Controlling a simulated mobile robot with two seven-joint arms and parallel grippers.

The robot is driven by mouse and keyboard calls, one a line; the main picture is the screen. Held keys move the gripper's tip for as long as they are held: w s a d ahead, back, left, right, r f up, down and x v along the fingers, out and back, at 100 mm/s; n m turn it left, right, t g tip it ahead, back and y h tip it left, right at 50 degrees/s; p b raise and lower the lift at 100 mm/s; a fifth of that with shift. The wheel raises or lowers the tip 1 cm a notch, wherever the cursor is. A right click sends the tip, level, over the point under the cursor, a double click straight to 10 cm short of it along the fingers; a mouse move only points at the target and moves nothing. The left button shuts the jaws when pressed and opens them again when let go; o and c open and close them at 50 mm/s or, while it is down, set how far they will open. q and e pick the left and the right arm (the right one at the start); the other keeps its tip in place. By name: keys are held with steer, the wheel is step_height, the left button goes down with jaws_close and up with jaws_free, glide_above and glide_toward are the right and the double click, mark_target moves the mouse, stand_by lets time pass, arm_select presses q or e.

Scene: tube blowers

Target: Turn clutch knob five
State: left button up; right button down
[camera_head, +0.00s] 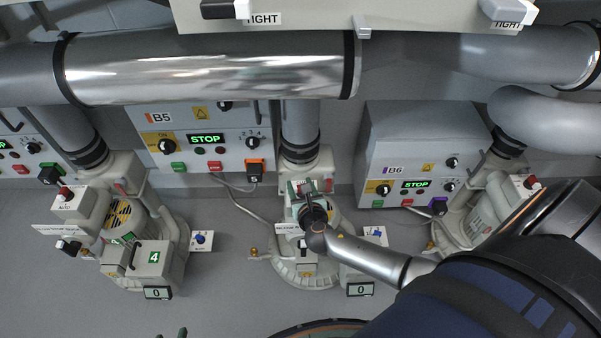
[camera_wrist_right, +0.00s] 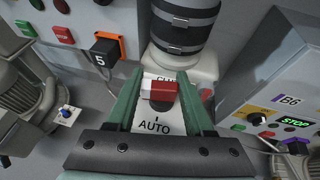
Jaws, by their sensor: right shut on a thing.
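The clutch knob (camera_wrist_right: 160,88), red with a white end, sits on a pale plate (camera_wrist_right: 170,122) marked AUTO, on the middle blower below box B5. Another word on the plate is partly covered. My right gripper (camera_head: 312,196) reaches over this blower from the lower right. In the wrist view its green fingers (camera_wrist_right: 161,80) stand on both sides of the knob and are shut on it. In the head view the gripper hides most of the knob. Small dark green tips at the bottom edge look like my left gripper (camera_head: 178,332); its opening is unclear.
Control box B5 (camera_head: 183,142) shows STOP, with an orange-framed tag 5 (camera_head: 254,172) below. Box B6 (camera_head: 393,140) stands to the right. Blower 4 (camera_head: 152,258) is on the left. Large pipes (camera_head: 210,72) cross above.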

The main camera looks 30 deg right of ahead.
steer(key=shift+m+g+h, duration=0.5)
steer(key=shift+m+h, duration=0.4)
steer(key=shift+m, duration=0.1)
steer(key=shift+h, duration=0.3)
steer(key=shift+c, duration=1.4)
jaws_free()
steer(key=p+v, duration=0.4)
steer(key=v, duration=0.8)
steer(key=shift+s+r, duration=0.15)
steer(key=shift+r, duration=0.05)
